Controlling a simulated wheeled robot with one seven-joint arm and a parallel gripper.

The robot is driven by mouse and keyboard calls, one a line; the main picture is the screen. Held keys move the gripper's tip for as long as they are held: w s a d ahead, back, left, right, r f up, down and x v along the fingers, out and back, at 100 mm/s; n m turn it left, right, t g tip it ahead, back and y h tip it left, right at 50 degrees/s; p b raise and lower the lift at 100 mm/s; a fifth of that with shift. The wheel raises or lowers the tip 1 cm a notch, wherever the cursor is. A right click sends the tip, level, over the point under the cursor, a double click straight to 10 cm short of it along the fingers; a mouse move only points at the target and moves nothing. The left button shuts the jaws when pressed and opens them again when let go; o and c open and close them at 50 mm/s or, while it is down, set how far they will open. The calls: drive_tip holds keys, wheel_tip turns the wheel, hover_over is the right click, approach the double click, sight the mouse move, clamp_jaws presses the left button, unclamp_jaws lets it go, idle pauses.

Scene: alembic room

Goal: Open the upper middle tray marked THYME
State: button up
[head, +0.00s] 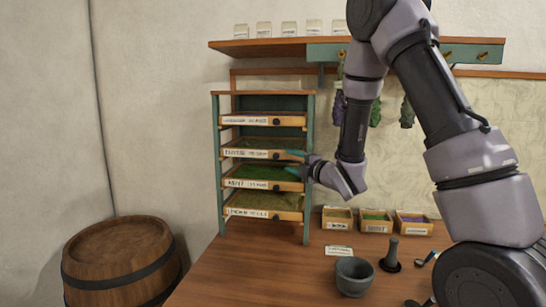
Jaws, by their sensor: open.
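A teal-sided drying rack (309,110) stands on the wooden table with several stacked trays. The upper middle tray (262,154) is second from the top. It has a wooden front, a white label and a dark round knob (276,155); the label is too small to read surely. All tray fronts look about level with each other. My gripper (293,163) is open, with teal fingertips pointing left. It is at the right end of the upper and lower middle trays, right of the knob. I cannot tell whether a finger touches a tray.
Below the gripper, small labelled boxes (375,228), a stone mortar (354,275) and a dark pestle (391,257) stand on the table (250,270). A shelf (270,47) with jars is above. A barrel (120,262) stands at left. The table before the rack is clear.

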sight(278, 157)
drive_tip(key=x, duration=0.9)
drive_tip(key=shift+s, duration=0.1)
clamp_jaws()
idle(1.1)
